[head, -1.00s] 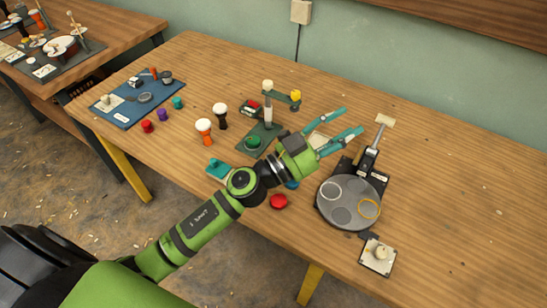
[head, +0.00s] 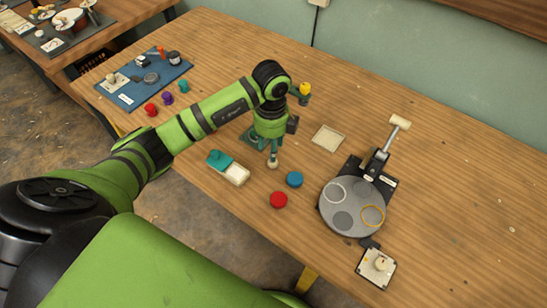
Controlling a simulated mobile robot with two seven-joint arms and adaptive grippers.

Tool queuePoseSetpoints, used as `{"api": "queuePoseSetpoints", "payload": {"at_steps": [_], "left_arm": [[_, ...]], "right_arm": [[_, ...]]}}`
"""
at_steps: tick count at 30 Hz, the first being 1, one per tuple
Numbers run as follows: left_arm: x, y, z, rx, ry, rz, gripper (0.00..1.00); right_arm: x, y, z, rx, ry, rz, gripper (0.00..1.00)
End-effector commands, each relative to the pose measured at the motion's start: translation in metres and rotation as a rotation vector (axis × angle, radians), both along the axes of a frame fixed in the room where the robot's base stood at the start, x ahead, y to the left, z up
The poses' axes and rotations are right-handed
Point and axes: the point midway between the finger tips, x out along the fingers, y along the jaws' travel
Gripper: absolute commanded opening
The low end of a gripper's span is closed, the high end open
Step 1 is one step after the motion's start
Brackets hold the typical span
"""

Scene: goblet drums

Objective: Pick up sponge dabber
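My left gripper (head: 272,152) points down over the middle of the table, its teal fingers seen edge-on near the green stand (head: 249,137). A small pale rounded piece (head: 272,163) shows at its fingertips. I cannot tell whether it is held, or whether the fingers are open. I cannot identify the sponge dabber for certain. A pale knobbed piece (head: 380,264) stands on a square plate at the right front, and another pale piece (head: 111,78) is on the blue mat. My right gripper is not in view.
A teal-and-white block (head: 228,168), a blue disc (head: 294,179) and a red disc (head: 278,200) lie near the gripper. A grey round turntable (head: 345,221) is to the right. A shallow pale tray (head: 328,138) lies behind. The table's far right is clear.

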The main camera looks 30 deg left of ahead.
Motion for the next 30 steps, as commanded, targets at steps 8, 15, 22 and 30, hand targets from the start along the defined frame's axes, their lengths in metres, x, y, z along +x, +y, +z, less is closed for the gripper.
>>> {"api": "queuePoseSetpoints", "payload": {"at_steps": [8, 15, 22, 30], "left_arm": [[0.002, -0.002, -0.039, -0.004, 0.003, -0.003, 0.46], [0.003, -0.001, -0.053, -0.004, -0.002, -0.004, 0.46], [0.003, -0.001, -0.053, -0.005, -0.001, -0.005, 0.10], [0.003, -0.001, -0.052, -0.005, -0.002, -0.005, 0.00]], "right_arm": [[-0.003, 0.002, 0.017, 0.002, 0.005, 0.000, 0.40], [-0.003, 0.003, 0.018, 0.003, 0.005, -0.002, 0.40], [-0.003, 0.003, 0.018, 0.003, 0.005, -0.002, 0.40], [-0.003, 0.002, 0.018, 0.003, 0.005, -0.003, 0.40]]}}
